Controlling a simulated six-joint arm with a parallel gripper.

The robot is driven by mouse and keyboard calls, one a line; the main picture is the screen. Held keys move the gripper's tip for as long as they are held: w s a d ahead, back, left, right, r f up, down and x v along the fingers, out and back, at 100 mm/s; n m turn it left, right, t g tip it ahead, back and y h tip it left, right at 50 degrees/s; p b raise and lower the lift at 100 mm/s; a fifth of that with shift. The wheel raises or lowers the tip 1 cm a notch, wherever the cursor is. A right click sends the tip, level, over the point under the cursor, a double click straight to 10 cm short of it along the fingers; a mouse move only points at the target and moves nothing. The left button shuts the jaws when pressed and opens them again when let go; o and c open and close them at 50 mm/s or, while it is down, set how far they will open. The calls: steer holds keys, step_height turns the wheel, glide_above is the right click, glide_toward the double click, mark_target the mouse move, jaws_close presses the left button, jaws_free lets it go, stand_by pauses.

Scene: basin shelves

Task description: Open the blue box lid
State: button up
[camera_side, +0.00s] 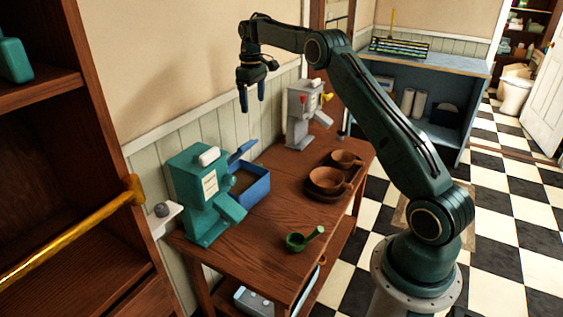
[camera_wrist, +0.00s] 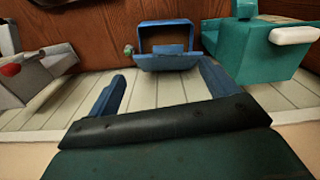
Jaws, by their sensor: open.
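The blue box (camera_side: 255,191) stands on the wooden table against the panelled wall, behind the teal machine. Its blue lid (camera_side: 240,152) is tilted up on the wall side and the box's inside shows. In the wrist view the box (camera_wrist: 143,42) is at top centre, with the lid (camera_wrist: 167,62) on the wall side. My gripper (camera_side: 252,108) is open and empty, fingers pointing down, well above the table and apart from the box. Its two blue fingers (camera_wrist: 162,73) frame the box from a distance in the wrist view.
A teal machine (camera_side: 188,195) stands close beside the box. A grey machine (camera_side: 300,118) stands farther back. Brown cups (camera_side: 328,182) and a green scoop (camera_side: 299,241) sit on the table (camera_side: 262,268). A dark wooden shelf with a gold bar (camera_side: 85,235) is at left.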

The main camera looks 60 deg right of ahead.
steer(key=shift+d+f, duration=0.1)
steer(key=shift+f, duration=0.05)
steer(key=c, duration=0.8)
steer(key=shift+d+f+m, duration=0.15)
steer(key=shift+f+m, duration=0.1)
steer(key=shift+m, duration=0.05)
steer(key=c, duration=0.4)
steer(key=shift+s+d+f+m+t, duration=0.15)
steer(key=shift+d+f+m, duration=0.1)
steer(key=shift+f+m, duration=0.15)
steer(key=shift+w+d+f+m+t, duration=0.1)
steer(key=shift+d+f+m+t, duration=0.15)
steer(key=shift+f, duration=0.25)
jaws_close()
steer(key=s+f+m+t+y, duration=0.1)
steer(key=s+f+m+t, duration=0.2)
steer(key=f+m, duration=0.5)
steer(key=s+f+m+t, duration=0.25)
steer(key=f+m, duration=0.25)
steer(key=m, duration=0.5)
steer(key=s+a+m+t+h, duration=0.1)
steer(key=s+a+m+t, duration=0.2)
steer(key=m, duration=1.5)
steer(key=s+t, duration=0.2)
steer(key=s, duration=0.2)
steer(key=shift+s+a+r+h, duration=0.15)
steer(key=shift+a+r+h, duration=0.05)
steer(key=shift+r+h, duration=0.2)
